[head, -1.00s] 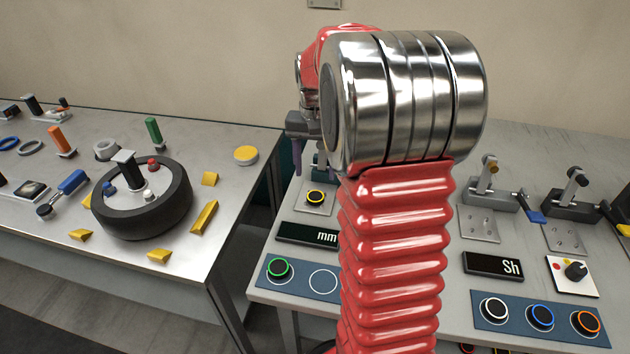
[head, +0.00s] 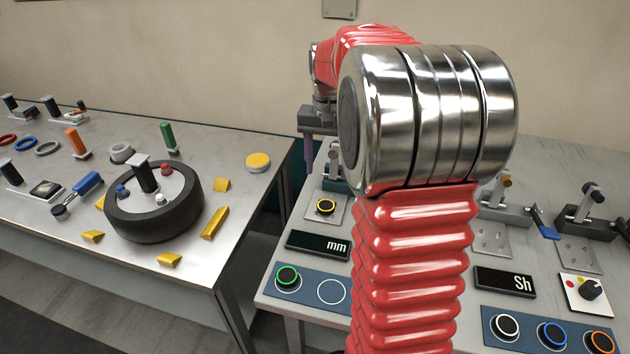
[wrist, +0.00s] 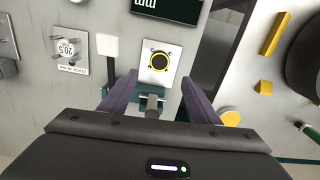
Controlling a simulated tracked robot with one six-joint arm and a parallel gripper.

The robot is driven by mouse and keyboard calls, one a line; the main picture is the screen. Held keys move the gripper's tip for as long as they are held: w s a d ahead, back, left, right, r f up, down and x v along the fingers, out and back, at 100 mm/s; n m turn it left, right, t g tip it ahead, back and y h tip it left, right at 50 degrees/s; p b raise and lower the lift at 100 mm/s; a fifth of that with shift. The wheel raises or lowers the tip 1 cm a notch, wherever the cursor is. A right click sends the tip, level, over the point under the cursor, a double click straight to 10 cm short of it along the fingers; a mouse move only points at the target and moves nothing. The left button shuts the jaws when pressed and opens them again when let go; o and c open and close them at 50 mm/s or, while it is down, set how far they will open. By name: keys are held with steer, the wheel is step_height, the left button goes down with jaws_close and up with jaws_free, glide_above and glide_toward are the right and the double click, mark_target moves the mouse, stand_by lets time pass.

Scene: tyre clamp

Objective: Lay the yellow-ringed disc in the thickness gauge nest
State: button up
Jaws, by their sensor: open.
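The yellow-ringed disc (head: 326,207) has a black centre. It lies on the pale plate (head: 338,218) of the thickness gauge, behind the mm display (head: 318,246). In the wrist view the disc (wrist: 159,62) looks flat and sits between the corner marks of the plate (wrist: 147,77). My gripper (wrist: 159,77) is open and empty, its purple fingers apart on either side of the line to the disc, not touching it. In the head view one finger shows above and behind the plate; my arm hides part of the gauge.
The gauge's teal stand (wrist: 122,102) is below the disc in the wrist view, close between my fingers. A hardness station with an Sh display (head: 504,281) stands to the right. The left table holds a tyre (head: 154,215), yellow wedges and a yellow disc (head: 258,162).

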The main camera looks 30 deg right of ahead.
steer(key=s+a+r+n+t, duration=0.1)
steer(key=s+a+r+n, duration=0.2)
steer(key=a, duration=0.4)
steer(key=s+a+r+n+t, duration=0.1)
steer(key=s+a+r+t, duration=0.15)
steer(key=s+a, duration=0.35)
steer(key=s+a+f+n+t, duration=0.1)
steer(key=s+a+n+t, duration=0.1)
steer(key=s+a+n, duration=0.3)
steer(key=s+a, duration=0.4)
steer(key=a, duration=0.1)
steer(key=shift+s+a+f, duration=0.25)
steer(key=shift+s+f, duration=0.1)
steer(key=shift+s, duration=0.05)
steer(key=shift+c, duration=0.4)
